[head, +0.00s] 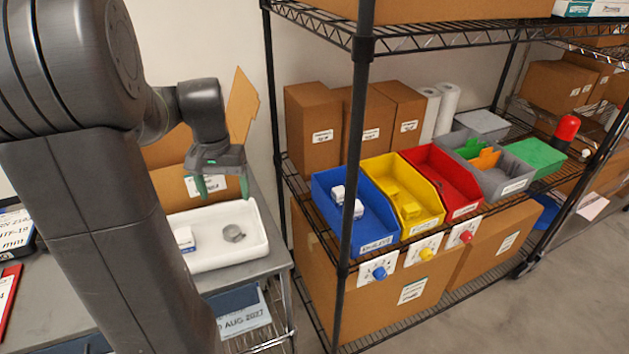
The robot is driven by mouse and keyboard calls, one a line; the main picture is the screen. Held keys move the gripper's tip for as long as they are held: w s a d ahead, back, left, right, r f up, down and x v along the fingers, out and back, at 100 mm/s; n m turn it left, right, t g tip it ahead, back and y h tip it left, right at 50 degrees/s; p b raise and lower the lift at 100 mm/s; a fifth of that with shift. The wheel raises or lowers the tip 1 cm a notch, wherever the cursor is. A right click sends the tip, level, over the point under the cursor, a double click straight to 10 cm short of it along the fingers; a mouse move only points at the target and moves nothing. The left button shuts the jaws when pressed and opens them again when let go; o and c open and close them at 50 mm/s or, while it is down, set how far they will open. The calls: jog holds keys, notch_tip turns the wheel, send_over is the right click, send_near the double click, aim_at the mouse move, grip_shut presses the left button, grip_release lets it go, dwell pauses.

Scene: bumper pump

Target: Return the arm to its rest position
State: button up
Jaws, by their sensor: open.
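My arm rises along the left side of the head view and bends over at the top. My gripper (221,187) points down above the white tray (258,262), with green fingers spread apart and nothing between them. The fingertips are above the tray's back part, in front of a cardboard box.
A wire shelf rack (360,130) stands close at right, its post near the tray. It holds blue (376,232), yellow (424,222) and red (462,203) bins. An open cardboard box (175,190) stands behind the tray. Clear floor (560,310) lies at lower right.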

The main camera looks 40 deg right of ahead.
aim_at(234, 232)
notch_tip(234, 232, down, 13)
jog(key=shift+r+b, duration=0.1)
jog(key=shift+b, duration=0.2)
jog(key=shift+r, duration=1.95)
